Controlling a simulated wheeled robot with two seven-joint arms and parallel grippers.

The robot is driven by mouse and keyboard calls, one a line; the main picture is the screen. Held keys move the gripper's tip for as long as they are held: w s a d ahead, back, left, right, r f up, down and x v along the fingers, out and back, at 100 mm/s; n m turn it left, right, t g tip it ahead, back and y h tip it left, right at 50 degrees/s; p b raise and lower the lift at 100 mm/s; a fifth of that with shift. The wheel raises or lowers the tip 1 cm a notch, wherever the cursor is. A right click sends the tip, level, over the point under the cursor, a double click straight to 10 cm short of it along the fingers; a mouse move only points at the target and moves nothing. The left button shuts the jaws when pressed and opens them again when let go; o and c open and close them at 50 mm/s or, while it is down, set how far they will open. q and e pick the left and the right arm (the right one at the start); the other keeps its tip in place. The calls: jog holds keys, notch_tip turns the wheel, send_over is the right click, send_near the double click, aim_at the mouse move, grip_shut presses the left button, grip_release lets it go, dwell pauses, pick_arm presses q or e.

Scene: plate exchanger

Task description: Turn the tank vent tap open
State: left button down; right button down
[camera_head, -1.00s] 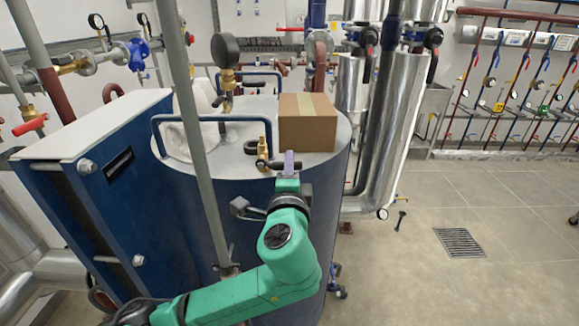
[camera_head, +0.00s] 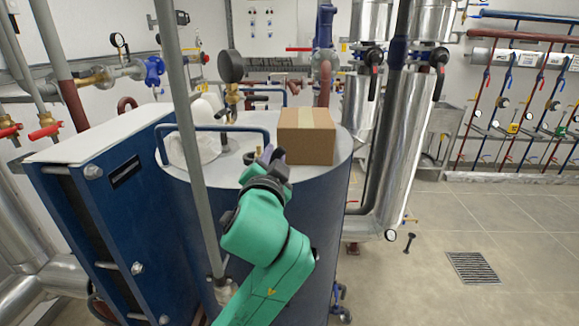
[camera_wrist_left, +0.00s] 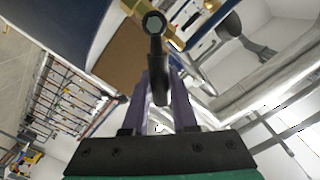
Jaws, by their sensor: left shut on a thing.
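The tank vent tap shows in the left wrist view as a brass body (camera_wrist_left: 182,12) with a hex nut and a dark lever (camera_wrist_left: 158,70). The lever runs down between the purple fingers of my left gripper (camera_wrist_left: 166,112), which is shut on it. In the head view my left gripper (camera_head: 270,156) is on top of the blue tank (camera_head: 330,205), in front of the cardboard box. The gripper and wrist hide most of the tap there. My right gripper is in neither view.
The cardboard box (camera_head: 306,136) stands close behind and right of the gripper. A blue rail (camera_head: 215,128) and a grey upright pipe (camera_head: 189,150) are to the left. A pressure gauge (camera_head: 230,66) rises behind. Open floor lies right.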

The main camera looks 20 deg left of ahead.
pick_arm(q)
jog(key=n, duration=0.1)
jog(key=a+r+n, duration=0.1)
jog(key=shift+s+a+n, duration=0.1)
jog(key=shift+s+n, duration=0.05)
jog(key=shift+n, duration=0.25)
jog(key=n, duration=0.1)
jog(key=a+n, duration=0.1)
jog(key=n, duration=0.1)
jog(key=shift+s+a+r, duration=0.25)
jog(key=shift+a+r, duration=0.05)
jog(key=shift+s+a+r+n, duration=0.1)
jog(key=shift+a+n, duration=0.25)
jog(key=shift+n, duration=0.35)
jog(key=shift+s+a+n, duration=0.1)
jog(key=shift+a+n, duration=0.2)
jog(key=shift+n, duration=0.4)
jog(key=c, duration=0.7)
grip_release()
jog(key=shift+w, duration=0.1)
notch_tip(320, 180, up, 20)
jog(key=p, duration=0.1)
